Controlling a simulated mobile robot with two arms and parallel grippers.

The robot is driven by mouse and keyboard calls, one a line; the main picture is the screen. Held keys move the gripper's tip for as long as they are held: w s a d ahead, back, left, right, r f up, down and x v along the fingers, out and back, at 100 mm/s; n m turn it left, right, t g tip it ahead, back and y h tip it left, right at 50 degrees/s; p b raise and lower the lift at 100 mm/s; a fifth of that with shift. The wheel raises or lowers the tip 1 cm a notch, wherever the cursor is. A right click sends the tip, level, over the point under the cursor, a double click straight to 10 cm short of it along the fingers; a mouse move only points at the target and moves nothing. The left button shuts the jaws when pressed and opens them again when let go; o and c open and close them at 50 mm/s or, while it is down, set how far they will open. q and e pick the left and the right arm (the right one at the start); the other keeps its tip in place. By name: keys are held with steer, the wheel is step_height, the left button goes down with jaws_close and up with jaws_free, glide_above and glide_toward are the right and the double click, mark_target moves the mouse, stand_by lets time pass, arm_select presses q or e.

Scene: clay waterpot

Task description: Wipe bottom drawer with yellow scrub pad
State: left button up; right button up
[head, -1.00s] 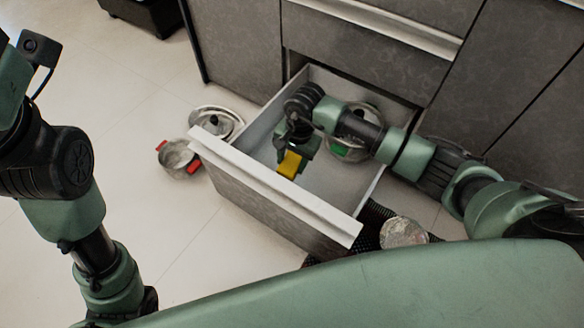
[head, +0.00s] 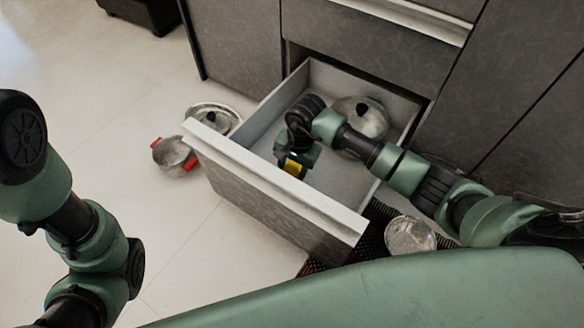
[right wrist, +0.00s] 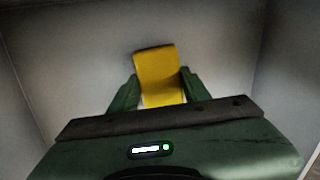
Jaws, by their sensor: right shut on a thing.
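The bottom drawer (head: 200,143) is pulled open, with a pale grey inside. My right gripper (head: 294,166) reaches down into it and is shut on the yellow scrub pad (head: 293,168). In the right wrist view the pad (right wrist: 159,75) stands out between the two green fingers (right wrist: 156,92), over the drawer's pale inside (right wrist: 90,60). I cannot tell whether the pad touches the drawer floor. My left arm shows at the left of the head view, but its gripper is not in view.
A round metal lid (head: 360,118) with a black knob lies at the back of the drawer, partly behind my right arm. On the floor left of the drawer are another lid (head: 213,114) and a pot with red handles (head: 172,155). A metal container (head: 410,236) stands on a dark mat at right.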

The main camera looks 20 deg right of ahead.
steer(key=shift+f+b, duration=0.35)
steer(key=shift+f, duration=0.15)
stand_by(0.4)
steer(key=shift+f+b, duration=0.4)
steer(key=shift+f, duration=0.1)
